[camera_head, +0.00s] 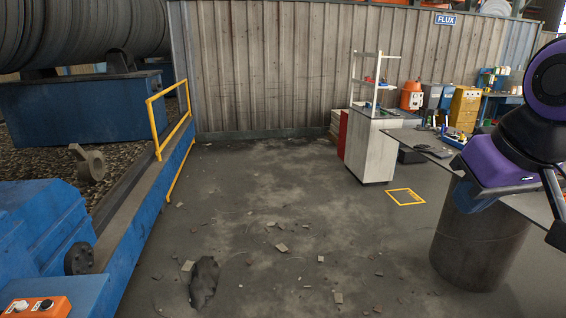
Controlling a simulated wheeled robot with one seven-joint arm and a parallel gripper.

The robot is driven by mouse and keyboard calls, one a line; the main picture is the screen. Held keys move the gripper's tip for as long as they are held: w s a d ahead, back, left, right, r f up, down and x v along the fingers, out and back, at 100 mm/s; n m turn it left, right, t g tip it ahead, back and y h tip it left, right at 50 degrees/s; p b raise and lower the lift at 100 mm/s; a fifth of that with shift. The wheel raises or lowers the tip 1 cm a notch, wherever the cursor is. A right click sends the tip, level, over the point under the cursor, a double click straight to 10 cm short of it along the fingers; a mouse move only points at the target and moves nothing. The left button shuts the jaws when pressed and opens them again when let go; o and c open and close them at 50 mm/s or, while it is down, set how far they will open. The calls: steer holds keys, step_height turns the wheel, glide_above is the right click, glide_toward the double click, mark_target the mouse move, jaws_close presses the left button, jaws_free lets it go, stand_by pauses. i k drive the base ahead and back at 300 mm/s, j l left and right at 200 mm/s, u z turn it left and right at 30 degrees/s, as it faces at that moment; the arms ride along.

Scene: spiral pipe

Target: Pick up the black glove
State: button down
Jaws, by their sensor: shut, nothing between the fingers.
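A dark, limp, lumpy thing (204,282) lies on the grey floor at the lower left of the head view. It may be the black glove, but its outline is too coarse to tell fingers. No other clear glove shape shows. Purple and black parts of my arm fill the right edge of the view, over the dark worktable (430,150). My gripper's fingers cannot be made out in this view.
The worktable rests on a thick dark cylinder (480,245). A white cabinet (370,150) stands behind it. A yellow rail (155,130) and blue machinery (50,235) bound the left. The middle floor is open, with scattered small debris.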

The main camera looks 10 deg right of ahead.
mark_target(423, 149)
steer(key=i+z, duration=0.2)
steer(key=i, duration=0.4)
steer(key=i+z, duration=0.15)
steer(key=i, duration=0.45)
steer(key=i+j+z, duration=0.2)
steer(key=i, duration=0.35)
steer(key=i+z, duration=0.15)
steer(key=i, duration=0.45)
steer(key=i+z, duration=0.2)
steer(key=i, duration=0.4)
steer(key=i+j+z, duration=0.15)
steer(key=i, duration=0.4)
steer(key=i+j+z, duration=0.2)
steer(key=i, duration=0.4)
